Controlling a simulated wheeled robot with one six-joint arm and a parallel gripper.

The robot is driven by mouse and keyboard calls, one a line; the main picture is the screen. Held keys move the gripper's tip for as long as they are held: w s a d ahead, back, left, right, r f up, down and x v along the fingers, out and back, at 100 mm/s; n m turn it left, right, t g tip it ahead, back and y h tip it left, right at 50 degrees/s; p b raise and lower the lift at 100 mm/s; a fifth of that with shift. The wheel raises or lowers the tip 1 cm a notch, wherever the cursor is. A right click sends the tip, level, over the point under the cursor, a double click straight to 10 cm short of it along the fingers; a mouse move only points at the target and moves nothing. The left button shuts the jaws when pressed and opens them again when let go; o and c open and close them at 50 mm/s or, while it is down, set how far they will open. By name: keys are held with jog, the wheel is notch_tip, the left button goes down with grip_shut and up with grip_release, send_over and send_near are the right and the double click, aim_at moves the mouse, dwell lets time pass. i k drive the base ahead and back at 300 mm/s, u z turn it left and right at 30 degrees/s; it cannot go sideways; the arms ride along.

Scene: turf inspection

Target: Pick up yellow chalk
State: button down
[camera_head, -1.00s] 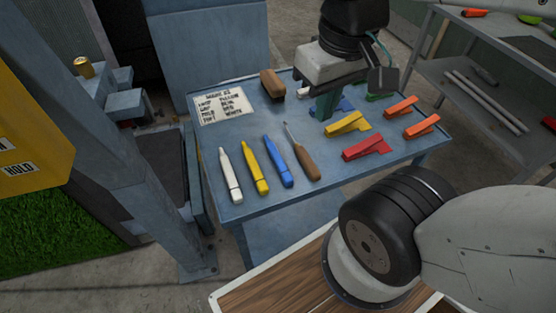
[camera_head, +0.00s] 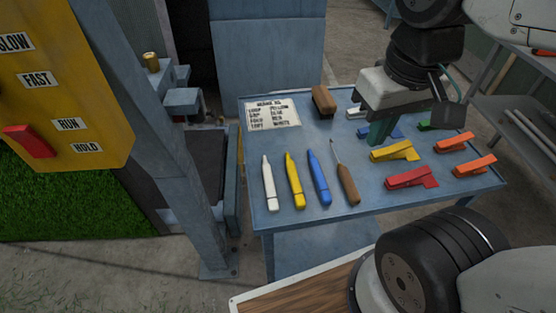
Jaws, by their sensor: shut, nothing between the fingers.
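The yellow chalk (camera_head: 294,182) is a stick lying on the blue-grey table (camera_head: 285,228), between a white stick (camera_head: 269,185) and a blue stick (camera_head: 319,180). It is fully visible and nothing touches it. My gripper (camera_head: 378,138) is right of the chalk and further back, pointing down over the table near the yellow clip (camera_head: 396,151). Its greenish fingers look closed and hold nothing. Its height above the tabletop is hard to tell.
A brown-handled pointed tool (camera_head: 346,182) lies right of the blue stick. A lettered card (camera_head: 271,114) and a brown block (camera_head: 323,101) lie behind. Red (camera_head: 411,178) and orange clips (camera_head: 455,142) lie right. A yellow control panel (camera_head: 65,75) and post stand left.

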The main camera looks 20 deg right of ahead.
aim_at(298, 195)
jog(key=u, duration=1)
jog(key=k, duration=0.5)
jog(key=u, duration=1)
jog(key=k, duration=0.7)
jog(key=z, duration=0.75)
jog(key=i, duration=0.5)
